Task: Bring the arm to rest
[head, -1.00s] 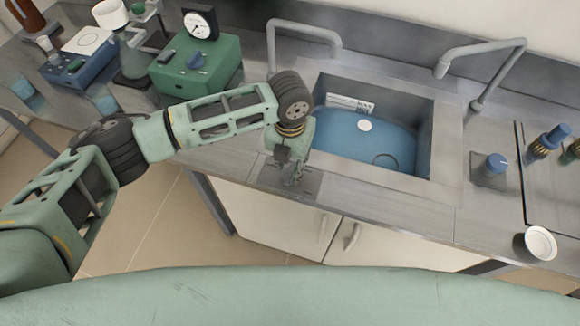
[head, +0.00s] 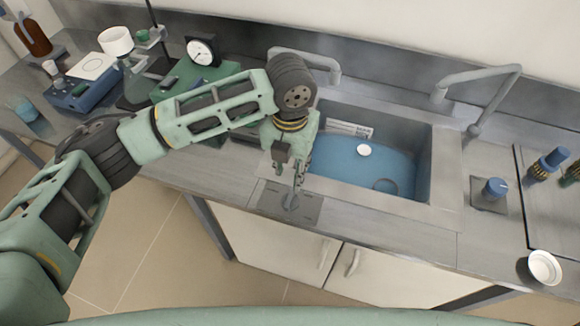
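My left arm comes in from the left. It bends down at its wrist in front of the sink's left edge. My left gripper (head: 298,178) points down over the counter's front edge, just above a flat grey plate with a round fitting (head: 291,203). The gripper is small and seen nearly edge-on, so I cannot tell whether its fingers are open or shut. I see nothing held in it. My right arm and gripper are not in view.
The sink (head: 365,155), with a blue basin, lies right of the gripper. Two taps (head: 490,80) stand behind it. A blue device (head: 80,92) and a gauge (head: 201,51) are at the left.

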